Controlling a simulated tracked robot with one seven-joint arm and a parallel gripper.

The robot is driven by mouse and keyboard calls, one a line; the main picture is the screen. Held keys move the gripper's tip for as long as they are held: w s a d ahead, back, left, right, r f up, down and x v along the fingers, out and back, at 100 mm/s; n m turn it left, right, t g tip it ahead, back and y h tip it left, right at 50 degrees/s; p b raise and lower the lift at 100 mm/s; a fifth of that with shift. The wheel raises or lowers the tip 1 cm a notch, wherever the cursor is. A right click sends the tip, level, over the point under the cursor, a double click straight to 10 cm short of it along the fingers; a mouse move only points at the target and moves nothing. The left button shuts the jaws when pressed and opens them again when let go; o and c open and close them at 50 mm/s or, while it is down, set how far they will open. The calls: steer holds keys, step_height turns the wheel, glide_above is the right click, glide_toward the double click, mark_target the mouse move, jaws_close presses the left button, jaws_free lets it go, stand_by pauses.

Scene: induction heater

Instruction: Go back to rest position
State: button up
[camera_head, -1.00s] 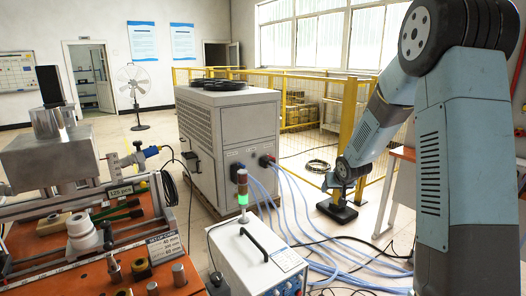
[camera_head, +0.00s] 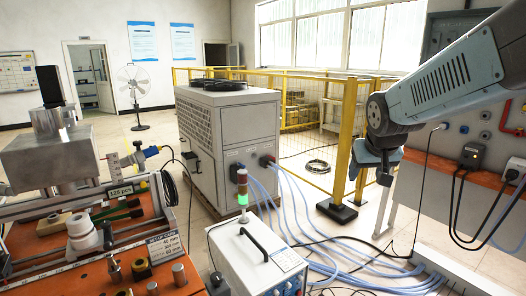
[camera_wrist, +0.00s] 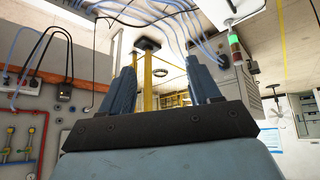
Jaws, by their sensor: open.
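My gripper (camera_head: 383,176) hangs at the end of my blue-grey arm on the right of the head view, in front of the yellow fence and left of the orange bench. In the wrist view its two fingers (camera_wrist: 162,64) stand well apart, with nothing between them. The wrist picture is turned over, with the floor at the top. The gripper touches nothing that I can see.
The orange bench (camera_head: 436,178) with plugs and cables is close to my arm. A yellow fence post (camera_head: 346,140), a grey chiller (camera_head: 228,140), blue hoses (camera_head: 291,210) and a white box with a green-lit signal tower (camera_head: 243,198) stand left. A machine table (camera_head: 110,262) is far left.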

steer(key=s+a+r+g+y, duration=0.1)
steer(key=s+a, duration=0.1)
steer(key=s, duration=1.4)
steer(key=shift+s+r, duration=0.3)
steer(key=shift+s, duration=0.1)
steer(key=shift+c, duration=0.2)
stand_by(0.5)
